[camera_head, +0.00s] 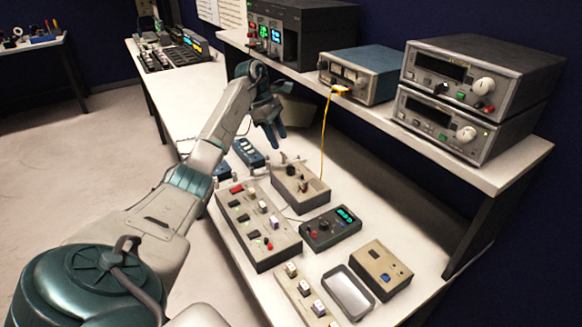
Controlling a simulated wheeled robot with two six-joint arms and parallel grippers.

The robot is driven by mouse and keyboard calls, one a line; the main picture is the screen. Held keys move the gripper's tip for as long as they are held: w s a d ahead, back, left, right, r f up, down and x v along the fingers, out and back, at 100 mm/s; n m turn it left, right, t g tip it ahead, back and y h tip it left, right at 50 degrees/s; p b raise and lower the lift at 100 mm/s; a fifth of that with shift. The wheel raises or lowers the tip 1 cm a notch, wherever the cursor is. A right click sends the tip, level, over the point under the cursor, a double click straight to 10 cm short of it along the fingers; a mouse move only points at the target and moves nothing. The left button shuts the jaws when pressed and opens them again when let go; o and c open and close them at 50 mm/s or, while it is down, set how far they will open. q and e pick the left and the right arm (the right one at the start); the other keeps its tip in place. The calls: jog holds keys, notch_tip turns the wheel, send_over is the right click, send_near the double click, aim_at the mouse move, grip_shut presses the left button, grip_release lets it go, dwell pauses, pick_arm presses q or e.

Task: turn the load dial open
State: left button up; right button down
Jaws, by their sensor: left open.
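No readable label marks the load dial, so I cannot tell which knob it is. A beige box (313,197) on the bench carries a dark upright knob (303,184). A dark meter box (346,232) with a green display, just in front of it, has a small knob (323,225). My left gripper (275,138) is open, with its blue fingers pointing down above the back of the bench. It is behind the beige box and apart from it, and nothing shows between the fingers. My right gripper is out of view.
A long switch panel (262,240) lies left of the meter box. A grey tray (347,293) and a beige box with a blue socket (381,268) lie in front. A shelf (450,157) with instruments overhangs the bench's right side. A yellow cable (324,135) hangs near my gripper.

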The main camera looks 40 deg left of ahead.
aim_at(290, 167)
pick_arm(q)
jog(key=b+x, duration=0.3)
jog(key=x, duration=0.1)
jog(key=shift+s+f+b, duration=0.1)
jog(key=shift+f+b, duration=0.25)
jog(key=shift+b, duration=0.05)
jog(key=x, duration=0.4)
jog(key=shift+d+f, duration=0.25)
jog(key=shift+d, duration=0.05)
jog(key=shift+d+f, duration=0.1)
jog(key=shift+f, duration=0.25)
jog(key=c, duration=1)
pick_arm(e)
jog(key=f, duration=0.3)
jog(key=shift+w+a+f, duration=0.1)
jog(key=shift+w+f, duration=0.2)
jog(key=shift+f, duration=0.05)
